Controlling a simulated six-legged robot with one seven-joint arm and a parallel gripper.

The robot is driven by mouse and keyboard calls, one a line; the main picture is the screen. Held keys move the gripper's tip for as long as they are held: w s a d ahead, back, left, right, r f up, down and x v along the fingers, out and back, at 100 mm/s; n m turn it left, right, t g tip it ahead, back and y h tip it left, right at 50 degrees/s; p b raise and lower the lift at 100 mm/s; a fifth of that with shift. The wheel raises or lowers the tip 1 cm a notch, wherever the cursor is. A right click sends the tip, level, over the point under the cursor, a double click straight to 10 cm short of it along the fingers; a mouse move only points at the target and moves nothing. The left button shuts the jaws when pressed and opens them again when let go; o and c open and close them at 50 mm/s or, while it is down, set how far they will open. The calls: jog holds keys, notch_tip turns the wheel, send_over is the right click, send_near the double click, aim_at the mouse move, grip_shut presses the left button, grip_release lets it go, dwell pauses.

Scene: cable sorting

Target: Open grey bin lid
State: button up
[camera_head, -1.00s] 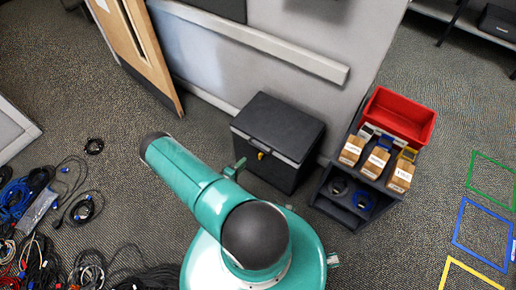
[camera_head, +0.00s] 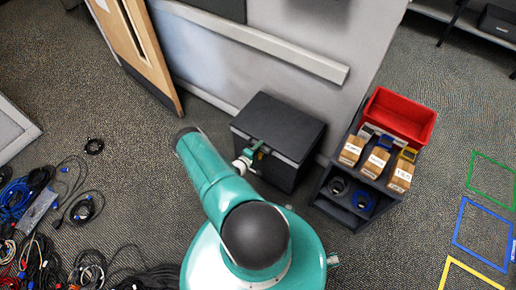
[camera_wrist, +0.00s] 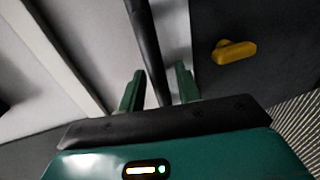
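The grey bin (camera_head: 293,112) is a dark box standing on the floor against the wall, with its lid shut. My gripper (camera_head: 254,153) is at the front edge of the lid and covers the yellow latch in the head view. In the wrist view the latch (camera_wrist: 234,51) is a yellow piece on the dark front, right of the fingers. My gripper (camera_wrist: 159,88) is open in that view, its two green fingers apart. A dark bar (camera_wrist: 148,45), which looks like the lid's front edge, runs between the fingers, with gaps seen on both sides.
A dark shelf unit (camera_head: 325,205) with small cardboard boxes (camera_head: 375,162) and a red bin (camera_head: 402,115) stands right of the grey bin. A wooden door (camera_head: 137,48) stands at upper left. Tangled cables (camera_head: 35,215) lie on the floor at lower left. Floor between is clear.

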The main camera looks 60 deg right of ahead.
grip_shut()
jog(key=shift+r, duration=0.1)
